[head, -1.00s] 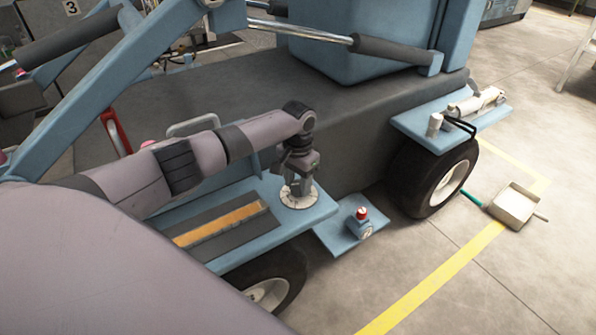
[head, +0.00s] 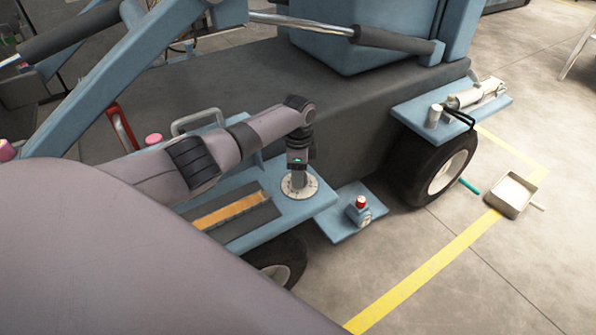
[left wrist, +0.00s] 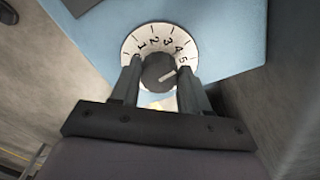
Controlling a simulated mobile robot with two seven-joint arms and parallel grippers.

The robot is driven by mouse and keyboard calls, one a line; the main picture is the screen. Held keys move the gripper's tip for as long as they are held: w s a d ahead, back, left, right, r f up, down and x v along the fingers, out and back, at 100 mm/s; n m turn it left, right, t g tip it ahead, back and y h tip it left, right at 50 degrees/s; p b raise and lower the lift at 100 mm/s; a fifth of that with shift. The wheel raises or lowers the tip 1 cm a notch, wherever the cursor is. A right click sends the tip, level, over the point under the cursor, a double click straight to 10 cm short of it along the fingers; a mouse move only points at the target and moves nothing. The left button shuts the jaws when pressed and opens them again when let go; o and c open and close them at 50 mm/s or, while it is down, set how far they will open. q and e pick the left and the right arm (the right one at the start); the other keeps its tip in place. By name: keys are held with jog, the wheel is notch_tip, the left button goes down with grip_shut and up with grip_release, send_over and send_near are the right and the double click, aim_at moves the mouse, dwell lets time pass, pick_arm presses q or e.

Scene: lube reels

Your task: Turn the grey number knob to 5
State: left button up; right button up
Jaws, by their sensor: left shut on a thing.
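The grey number knob (left wrist: 158,72) sits at the centre of a white round dial (left wrist: 130,50) with black numbers, of which 1 to 5 can be read. A pale pointer line on the knob points to the right and slightly up, roughly toward the 5. My left gripper (left wrist: 160,80) is shut on the knob, one finger on each side. In the head view my left gripper (head: 298,178) points down over the dial (head: 299,189) on the blue ledge; the knob is hidden there. My right gripper is not in view.
The blue ledge (head: 312,203) also carries an orange-yellow strip (head: 228,211) in a dark recess. A red-topped fitting (head: 360,208) stands on a lower blue plate to the right. A dustpan (head: 511,196) lies on the floor. A grey body wall rises behind the dial.

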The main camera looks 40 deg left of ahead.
pick_arm(q)
jog(key=shift+w+m, duration=0.1)
jog(key=shift+m, duration=2.1)
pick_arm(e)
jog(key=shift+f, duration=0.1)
pick_arm(q)
jog(key=shift+d, duration=0.1)
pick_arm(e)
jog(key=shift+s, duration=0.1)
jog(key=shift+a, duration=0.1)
pick_arm(q)
jog(key=o, duration=1.1)
jog(key=shift+c, duration=0.2)
jog(key=shift+r, duration=0.35)
notch_tip(320, 180, up, 5)
jog(key=shift+r+p, duration=0.15)
jog(key=shift+p, duration=0.95)
jog(key=shift+r, duration=0.65)
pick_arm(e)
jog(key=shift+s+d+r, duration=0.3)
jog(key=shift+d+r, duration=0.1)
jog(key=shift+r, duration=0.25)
